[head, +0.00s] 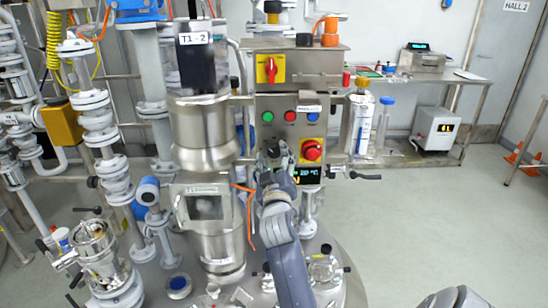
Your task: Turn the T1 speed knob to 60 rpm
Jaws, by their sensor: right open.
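My right gripper (276,152) is up against the lower left part of the grey control panel (283,103), left of the red emergency stop (311,150). It is open, its fingers pointing at the panel. The speed knob cannot be made out; my gripper covers the part of the panel below the green button (267,117) and red button (290,116). Whether the fingers are around a knob or touching it, I cannot tell. A dark display (308,175) with lit digits is partly hidden by my gripper; no rpm reading is legible. My left gripper is not in view.
A steel vessel labelled T1-2 (203,130) stands close on the left, with an orange cable (250,215) hanging beside my arm. A red-yellow rotary switch (269,69) sits above the buttons. A handle (363,175) sticks out right of the display. Open floor (430,220) lies to the right.

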